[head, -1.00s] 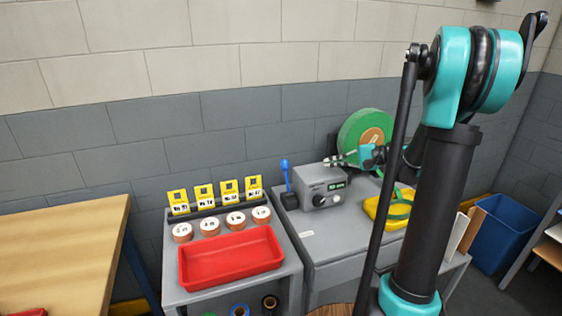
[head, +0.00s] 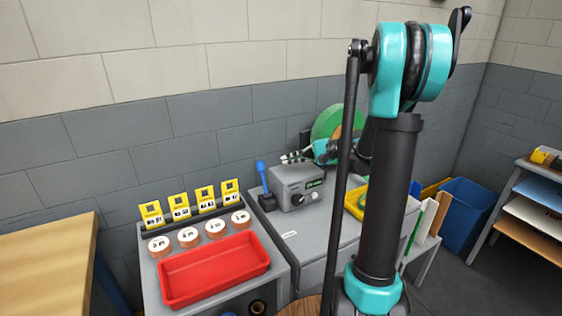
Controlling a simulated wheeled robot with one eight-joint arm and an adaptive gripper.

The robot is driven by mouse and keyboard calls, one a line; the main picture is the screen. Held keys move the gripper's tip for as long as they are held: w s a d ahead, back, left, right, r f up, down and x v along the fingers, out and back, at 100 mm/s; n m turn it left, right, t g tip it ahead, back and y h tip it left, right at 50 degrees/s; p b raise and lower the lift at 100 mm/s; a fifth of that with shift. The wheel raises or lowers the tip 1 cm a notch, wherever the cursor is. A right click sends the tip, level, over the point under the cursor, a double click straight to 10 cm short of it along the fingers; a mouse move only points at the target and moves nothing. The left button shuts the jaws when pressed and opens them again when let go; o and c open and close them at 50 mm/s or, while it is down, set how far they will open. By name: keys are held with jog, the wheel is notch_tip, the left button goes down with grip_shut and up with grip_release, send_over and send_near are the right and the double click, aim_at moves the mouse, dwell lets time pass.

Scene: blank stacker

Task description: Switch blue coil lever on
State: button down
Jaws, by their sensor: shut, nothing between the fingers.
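My gripper (head: 286,158) is shut and empty. In the picture it is just above the box and to the right of the lever, apart from it. A green coil (head: 326,122) is behind my gripper, partly hidden by it and by my arm.
A red tray (head: 213,268) and several labelled rolls with yellow tags (head: 151,213) sit on the left bench. A yellow tray (head: 356,203) is right of the box, partly behind my arm. A blue bin (head: 468,215) and shelves stand at the right.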

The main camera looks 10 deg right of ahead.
aim_at(280, 180)
jog(key=x, duration=0.8)
jog(key=shift+a+f, duration=0.2)
jog(key=shift+a, duration=0.05)
jog(key=shift+s+d+r, duration=0.15)
jog(key=shift+s, duration=0.1)
jog(key=shift+s+r+n, duration=0.1)
jog(key=shift+n, duration=0.2)
jog(key=shift+s+d+r+t+y, duration=0.2)
jog(key=shift+s+t+y, duration=0.1)
jog(key=shift+t+y, duration=0.1)
jog(key=shift+s+d+r, duration=0.15)
jog(key=shift+s+d, duration=0.05)
jog(key=shift+s, duration=0.4)
jog(key=s, duration=0.1)
jog(key=s+d, duration=0.1)
jog(key=s, duration=0.1)
jog(key=shift+s+d+r, duration=0.15)
jog(key=shift+d, duration=0.05)
jog(key=shift+s+d+f, duration=0.1)
jog(key=shift+s+d, duration=0.15)
jog(key=shift+s, duration=0.3)
jog(key=shift+s+d+f, duration=0.15)
jog(key=shift+s+d, duration=0.1)
jog(key=shift+s, duration=0.35)
jog(key=shift+s+d+f, duration=0.15)
jog(key=shift+s+f, duration=0.15)
jog(key=shift+s, duration=0.25)
